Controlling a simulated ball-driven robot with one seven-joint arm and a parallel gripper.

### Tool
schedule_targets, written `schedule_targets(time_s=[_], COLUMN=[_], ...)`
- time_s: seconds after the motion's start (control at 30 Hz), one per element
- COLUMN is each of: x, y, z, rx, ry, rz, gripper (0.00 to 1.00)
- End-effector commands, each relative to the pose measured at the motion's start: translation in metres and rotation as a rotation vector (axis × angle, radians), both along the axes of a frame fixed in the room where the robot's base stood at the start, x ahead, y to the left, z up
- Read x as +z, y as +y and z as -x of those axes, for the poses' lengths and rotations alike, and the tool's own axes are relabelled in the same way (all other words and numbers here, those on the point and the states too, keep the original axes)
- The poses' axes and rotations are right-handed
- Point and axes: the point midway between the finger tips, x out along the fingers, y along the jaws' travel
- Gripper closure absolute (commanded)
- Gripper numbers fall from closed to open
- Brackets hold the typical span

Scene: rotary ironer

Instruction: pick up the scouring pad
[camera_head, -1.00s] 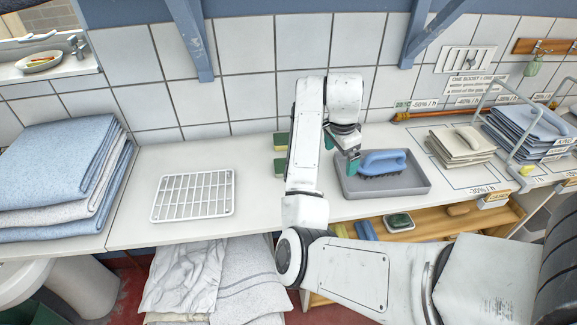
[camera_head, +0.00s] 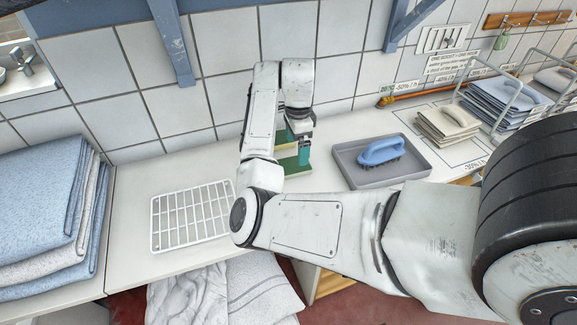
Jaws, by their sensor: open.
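Two green-topped scouring pads with pale edges lie on the white counter, partly hidden by my arm: a rear one (camera_head: 281,137) and a front one (camera_head: 289,164). My gripper (camera_head: 304,153) has teal fingertips and points down at the right end of the front pad, very close to it. I cannot tell whether the fingers touch the pad or hang just above it. The gripper is open, and nothing shows held in it.
A white wire rack (camera_head: 192,216) lies to the left. A grey tray (camera_head: 412,180) holding a blue-handled brush (camera_head: 381,151) stands to the right. Folded blue towels (camera_head: 40,205) are at far left, and folded cloths (camera_head: 447,122) lie at the back right. A tiled wall (camera_head: 222,100) closes the back.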

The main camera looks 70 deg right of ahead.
Motion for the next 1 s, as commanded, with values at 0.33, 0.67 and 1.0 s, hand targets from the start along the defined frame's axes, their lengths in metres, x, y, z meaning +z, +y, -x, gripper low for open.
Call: schedule_targets(time_s=[0.33, 0.67, 1.0], x=[-0.03, -0.066, -0.066], y=[-0.002, -0.004, -0.004], z=[0.002, 0.003, 0.003], rx=[0.002, 0.001, 0.001], ry=[0.002, -0.001, -0.002], rz=[-0.002, 0.0, 0.001], gripper=[0.0, 0.0, 0.12])
